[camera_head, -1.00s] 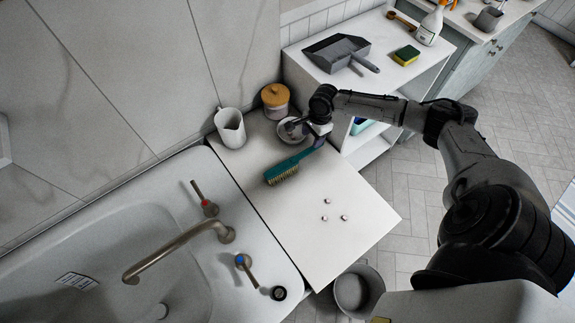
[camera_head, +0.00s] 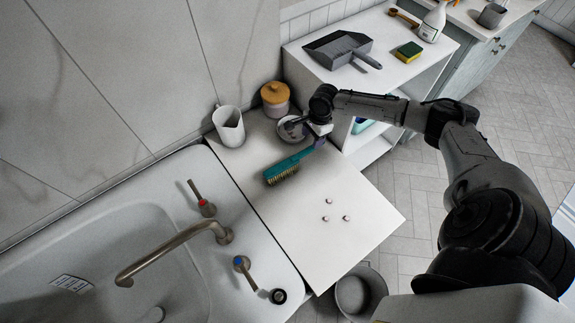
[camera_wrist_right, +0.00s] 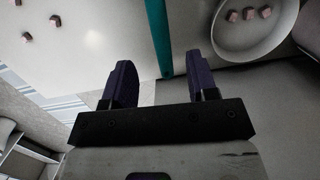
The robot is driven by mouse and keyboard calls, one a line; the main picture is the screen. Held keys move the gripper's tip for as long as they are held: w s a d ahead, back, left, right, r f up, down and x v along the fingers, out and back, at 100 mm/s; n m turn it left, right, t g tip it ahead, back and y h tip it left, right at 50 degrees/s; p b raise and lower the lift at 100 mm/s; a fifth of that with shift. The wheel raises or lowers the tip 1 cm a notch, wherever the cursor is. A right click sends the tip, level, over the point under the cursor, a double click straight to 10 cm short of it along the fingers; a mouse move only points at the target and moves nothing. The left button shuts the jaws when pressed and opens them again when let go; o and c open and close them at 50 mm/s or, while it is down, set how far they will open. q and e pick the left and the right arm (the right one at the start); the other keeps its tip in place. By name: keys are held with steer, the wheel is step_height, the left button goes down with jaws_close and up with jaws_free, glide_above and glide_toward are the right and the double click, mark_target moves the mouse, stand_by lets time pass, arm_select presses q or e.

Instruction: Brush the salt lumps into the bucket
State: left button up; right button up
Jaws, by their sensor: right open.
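A teal brush (camera_head: 288,168) with pale bristles lies on the white counter (camera_head: 345,240). Three small salt lumps (camera_head: 326,218) sit apart on the bare counter, in front of the brush. A grey bucket (camera_head: 358,294) stands below the counter's front edge, partly cut off by the frame. My right gripper (camera_head: 321,141) is at the handle end of the brush. In the right wrist view my right gripper (camera_wrist_right: 158,72) is open, with the teal handle (camera_wrist_right: 158,35) running in between its two fingers. My left gripper is out of view.
A white bowl (camera_wrist_right: 255,48) with several pinkish lumps stands beside the handle. A white jug (camera_head: 229,127) and a lidded jar (camera_head: 275,97) stand behind. A sink with a tap (camera_head: 175,253) is left. A dustpan (camera_head: 338,50) and sponge (camera_head: 408,52) lie on a shelf.

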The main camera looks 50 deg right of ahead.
mark_target(309, 149)
steer(key=f+b, duration=0.3)
steer(key=shift+a+f, duration=0.2)
steer(key=shift+w+a+f, duration=0.1)
step_height(309, 149, down, 2)
steer(key=shift+a, duration=0.15)
steer(key=shift+w+f, duration=0.1)
steer(key=shift+f, duration=0.55)
